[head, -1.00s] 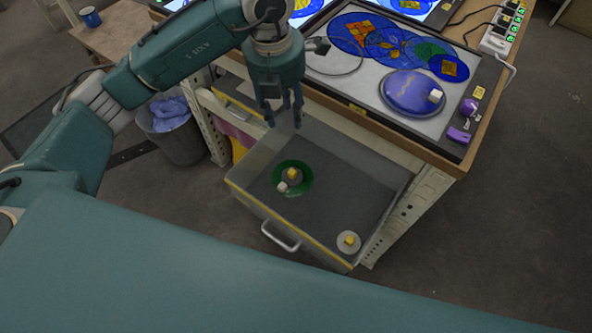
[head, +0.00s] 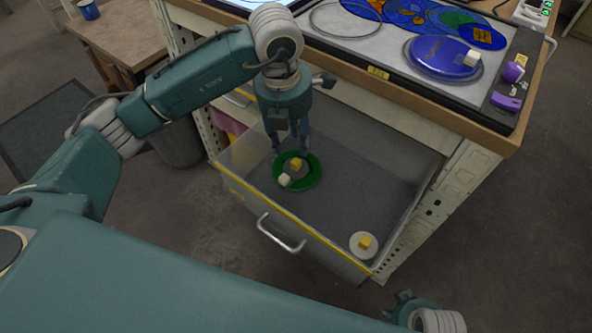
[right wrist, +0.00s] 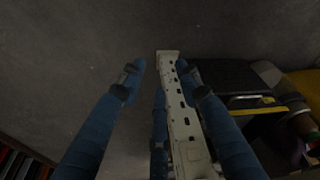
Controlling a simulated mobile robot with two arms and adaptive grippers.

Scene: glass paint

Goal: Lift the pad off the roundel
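The green roundel (head: 314,175) lies flat in the open drawer. A small white cube (head: 285,180) is on the roundel's front left part. My left gripper (head: 290,151) points down just above and behind the pad, with its fingers apart and nothing seen between them. Contact with the pad cannot be told. My right gripper (head: 402,302) is low at the bottom right, clear of the drawer; in the right wrist view its fingers (right wrist: 160,78) are spread and empty.
A pale disc with a yellow block (head: 364,245) lies in the drawer's front right corner. The drawer handle (head: 281,234) sticks out in front. Above is the bench with a light panel and blue disc (head: 442,58). The drawer's middle floor is free.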

